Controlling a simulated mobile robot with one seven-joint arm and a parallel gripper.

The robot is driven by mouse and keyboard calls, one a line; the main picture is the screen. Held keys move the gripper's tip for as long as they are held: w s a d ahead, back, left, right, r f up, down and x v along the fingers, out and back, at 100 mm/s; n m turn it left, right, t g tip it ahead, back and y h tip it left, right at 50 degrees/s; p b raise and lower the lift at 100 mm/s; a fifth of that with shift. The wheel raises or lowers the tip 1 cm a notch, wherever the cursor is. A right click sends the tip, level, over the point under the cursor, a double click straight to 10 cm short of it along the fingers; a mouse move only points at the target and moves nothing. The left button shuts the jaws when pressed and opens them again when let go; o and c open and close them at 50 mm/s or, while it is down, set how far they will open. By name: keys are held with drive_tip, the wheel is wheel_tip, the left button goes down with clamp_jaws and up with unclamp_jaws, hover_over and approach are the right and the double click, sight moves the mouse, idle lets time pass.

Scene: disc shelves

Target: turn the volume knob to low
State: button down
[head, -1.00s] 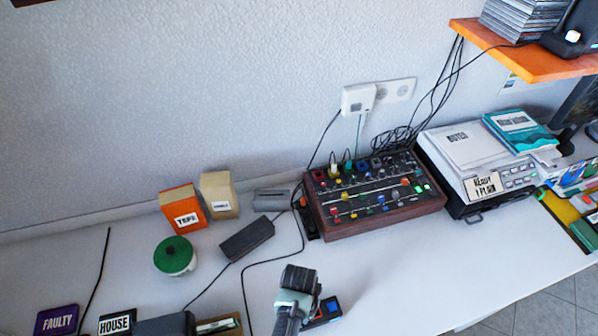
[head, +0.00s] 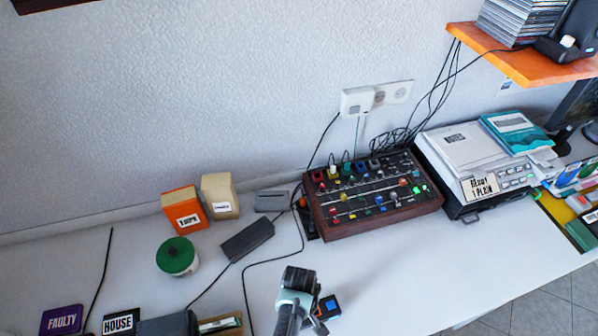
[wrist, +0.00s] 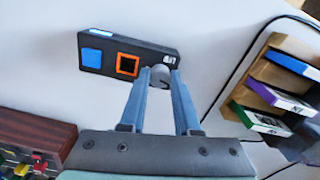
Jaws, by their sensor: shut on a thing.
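A small black box (head: 329,307) lies on the white table near the front, partly hidden by my arm in the head view. In the wrist view the box (wrist: 107,57) shows a blue square, an orange-framed square and a round grey knob (wrist: 160,74) near its label end. My gripper (wrist: 161,80) has its two blue-grey fingers shut on that knob, one on each side. The small white label beside the knob is too small to read, and the knob's pointer cannot be made out. In the head view my gripper (head: 318,318) is at the box's near side.
A mixer (head: 370,195) with coloured knobs stands behind the box. A dark adapter (head: 247,240) and its cable lie to the left. A wooden rack (wrist: 275,95) with several cases shows at right in the wrist view. White table is clear right of the box.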

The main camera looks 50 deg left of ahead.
drive_tip(key=n, duration=0.4)
drive_tip(key=shift+n+p, duration=0.3)
drive_tip(key=shift+n, duration=0.1)
idle(0.4)
drive_tip(key=c, duration=0.6)
unclamp_jaws()
drive_tip(key=shift+r, duration=0.1)
wheel_tip(320, 180, up, 13)
drive_tip(key=shift+p, duration=0.4)
